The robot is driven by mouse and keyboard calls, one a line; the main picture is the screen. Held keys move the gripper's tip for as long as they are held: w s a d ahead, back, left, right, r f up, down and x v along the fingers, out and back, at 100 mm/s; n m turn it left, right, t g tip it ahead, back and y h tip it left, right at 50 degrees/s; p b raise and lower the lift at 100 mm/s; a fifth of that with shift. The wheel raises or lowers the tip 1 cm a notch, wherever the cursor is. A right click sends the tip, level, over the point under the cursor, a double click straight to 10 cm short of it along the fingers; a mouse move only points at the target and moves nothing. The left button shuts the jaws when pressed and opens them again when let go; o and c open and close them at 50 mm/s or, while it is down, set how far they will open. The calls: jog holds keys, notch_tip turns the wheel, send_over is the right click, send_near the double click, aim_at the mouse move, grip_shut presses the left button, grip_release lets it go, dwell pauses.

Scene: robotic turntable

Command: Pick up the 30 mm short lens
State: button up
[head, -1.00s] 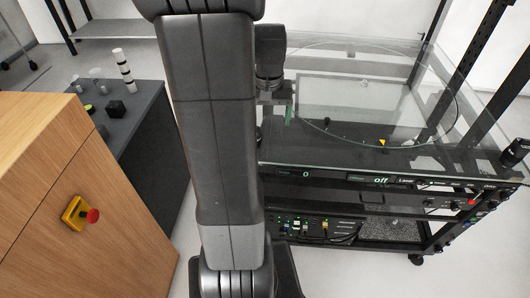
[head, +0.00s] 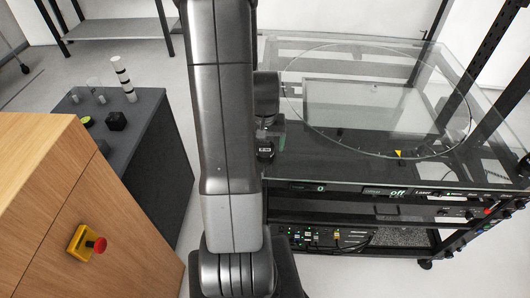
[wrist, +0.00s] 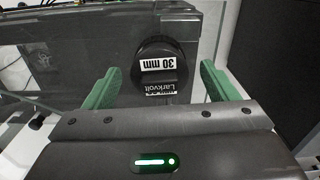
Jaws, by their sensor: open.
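The short lens (wrist: 160,47) is a black cylinder with a white "30 mm" label and the word "Larkvolt", both upside down in the wrist view. My gripper (wrist: 160,69) is open, with one green finger on each side of the lens and a visible gap to each. The fingers do not appear to touch it. In the head view the lens (head: 265,151) shows beside my arm, at the near left edge of the glass-topped turntable (head: 330,169). My arm hides part of that area, and the fingers are hard to make out there.
A small yellow marker (head: 397,154) lies on the turntable, whose top is otherwise largely clear. A wooden cabinet (head: 60,180) with a red button (head: 97,244) stands in front.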

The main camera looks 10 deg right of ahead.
jog(key=shift+f, duration=0.85)
jog(key=c, duration=1.3)
jog(key=shift+o, duration=0.2)
jog(key=shift+r, duration=0.1)
